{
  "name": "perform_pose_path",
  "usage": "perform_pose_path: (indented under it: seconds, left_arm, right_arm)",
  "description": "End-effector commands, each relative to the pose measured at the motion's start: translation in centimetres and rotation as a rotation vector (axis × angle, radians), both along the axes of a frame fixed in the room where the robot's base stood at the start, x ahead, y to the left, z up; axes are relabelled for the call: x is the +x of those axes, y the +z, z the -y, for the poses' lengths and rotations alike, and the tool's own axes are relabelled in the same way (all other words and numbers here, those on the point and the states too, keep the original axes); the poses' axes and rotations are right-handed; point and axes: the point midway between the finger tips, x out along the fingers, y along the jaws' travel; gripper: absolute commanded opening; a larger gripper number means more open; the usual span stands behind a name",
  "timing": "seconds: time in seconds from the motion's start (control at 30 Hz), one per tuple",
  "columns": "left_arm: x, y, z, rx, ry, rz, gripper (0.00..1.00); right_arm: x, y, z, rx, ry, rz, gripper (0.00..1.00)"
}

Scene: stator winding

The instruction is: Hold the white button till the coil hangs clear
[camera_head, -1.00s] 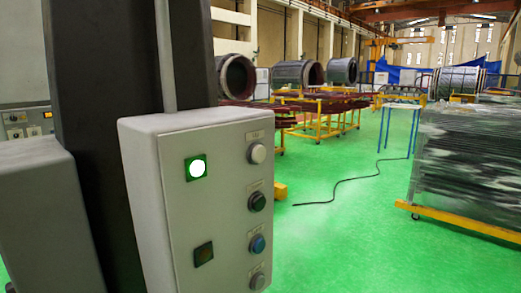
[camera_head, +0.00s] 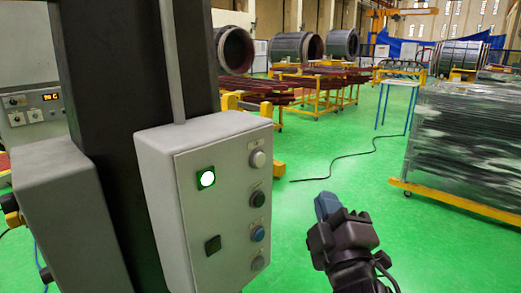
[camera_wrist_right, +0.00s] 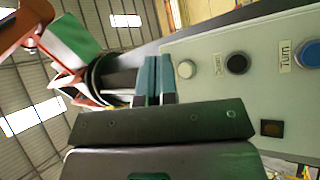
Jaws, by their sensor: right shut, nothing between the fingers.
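The white button (camera_head: 257,159) is the top one in the right column of a grey control box (camera_head: 222,215). It also shows in the right wrist view (camera_wrist_right: 187,69), beyond and right of the fingertips. My right gripper (camera_head: 326,205) is shut and empty, to the right of the box and apart from it. Its blue-grey fingers show side by side in the wrist view (camera_wrist_right: 154,78). I cannot pick out the coil for sure; an orange and dark ring-like thing (camera_wrist_right: 100,80) shows under the roof in the wrist view. My left gripper is not in view.
Below the white button sit a dark button (camera_head: 257,199), a blue button (camera_head: 258,233) and a grey button (camera_head: 258,262). A green lamp (camera_head: 207,178) is lit. A dark column (camera_head: 105,100) stands behind the box.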

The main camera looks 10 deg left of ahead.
Motion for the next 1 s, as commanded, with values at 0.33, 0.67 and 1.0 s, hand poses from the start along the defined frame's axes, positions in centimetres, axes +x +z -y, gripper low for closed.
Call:
perform_pose_path:
  seconds: [0.33, 0.67, 1.0]
  left_arm:
    - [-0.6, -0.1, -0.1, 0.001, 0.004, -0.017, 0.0]
    - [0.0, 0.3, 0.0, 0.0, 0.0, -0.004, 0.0]
    - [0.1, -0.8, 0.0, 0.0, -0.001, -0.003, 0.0]
  right_arm:
    - [-1.0, 4.0, -1.3, -0.054, -0.015, 0.095, 0.0]
    - [-0.8, 3.9, -1.5, -0.053, -0.014, 0.093, 0.0]
    - [1.2, 3.8, -4.2, -0.052, -0.012, 0.093, 0.0]
